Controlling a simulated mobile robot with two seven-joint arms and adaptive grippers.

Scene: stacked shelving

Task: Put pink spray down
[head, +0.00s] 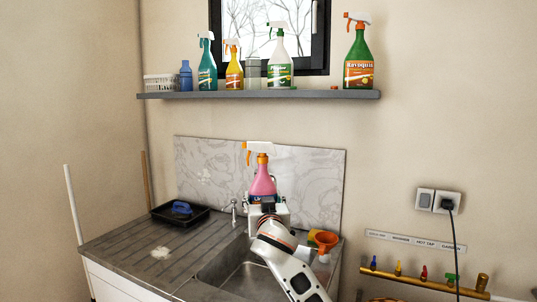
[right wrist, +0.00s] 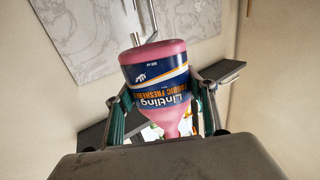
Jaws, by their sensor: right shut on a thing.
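The pink spray bottle (head: 263,183) has a white and orange trigger head and stands upright above the sink area in the head view. My right gripper (head: 267,209) is shut on it, with my arm reaching up from below. In the right wrist view the pink spray (right wrist: 155,70) shows its pink base and blue label, upside down in the picture. The fingers of my right gripper (right wrist: 160,108) press on both sides of it. Its trigger head is hidden there. My left gripper is not in view.
A grey shelf (head: 260,95) on the wall holds several spray bottles, a white basket (head: 160,83) and a blue bottle (head: 186,75). The ribbed drainboard is mostly clear.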

